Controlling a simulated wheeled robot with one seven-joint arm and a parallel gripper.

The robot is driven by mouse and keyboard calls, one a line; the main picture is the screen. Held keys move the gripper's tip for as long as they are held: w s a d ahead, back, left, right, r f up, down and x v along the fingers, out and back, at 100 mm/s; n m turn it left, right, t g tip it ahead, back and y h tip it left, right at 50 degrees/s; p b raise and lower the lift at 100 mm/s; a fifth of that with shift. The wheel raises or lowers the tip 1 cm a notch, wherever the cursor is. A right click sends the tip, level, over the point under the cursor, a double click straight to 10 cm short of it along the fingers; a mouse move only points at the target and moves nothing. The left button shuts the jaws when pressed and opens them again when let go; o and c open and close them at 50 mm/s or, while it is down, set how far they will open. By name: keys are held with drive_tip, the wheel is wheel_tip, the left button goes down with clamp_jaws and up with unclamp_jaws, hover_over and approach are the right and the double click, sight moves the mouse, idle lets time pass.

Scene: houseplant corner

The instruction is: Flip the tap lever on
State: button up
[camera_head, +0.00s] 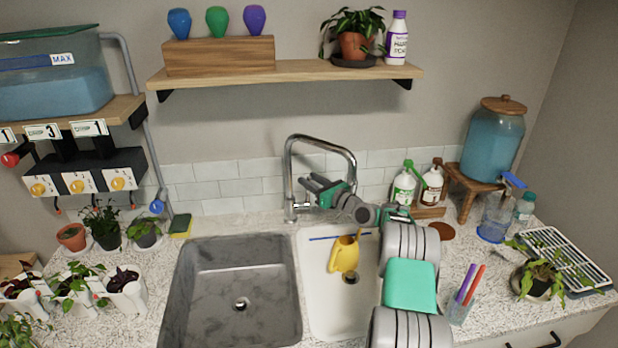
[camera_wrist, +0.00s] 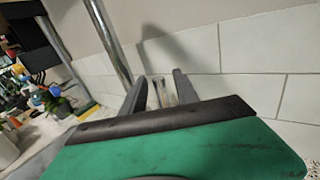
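The chrome tap (camera_head: 288,172) stands behind the sinks, with its arched spout reaching right. A short metal piece, likely the lever (camera_head: 301,205), sticks out to the right low on the tap; my gripper partly crowds it. My gripper (camera_head: 304,187) is just right of the tap's upright, fingers pointing left and apart. In the wrist view my gripper (camera_wrist: 160,88) also shows its two fingers apart, with thin pale upright shapes seen between them; I cannot tell whether these are the lever or whether they touch. The tap's upright (camera_wrist: 108,42) rises left of the fingers there.
A grey sink (camera_head: 215,285) and a white basin (camera_head: 318,290) holding a yellow watering can (camera_head: 345,253) lie in front. Green and brown bottles (camera_head: 404,186) stand right of my arm. The tiled wall (camera_head: 235,178) is close behind, and a shelf (camera_head: 300,70) hangs above.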

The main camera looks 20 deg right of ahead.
drive_tip(key=shift+w+a, duration=0.2)
drive_tip(key=shift+w, duration=0.2)
drive_tip(key=shift+c, duration=0.3)
clamp_jaws()
drive_tip(key=shift+f, duration=0.1)
idle(0.8)
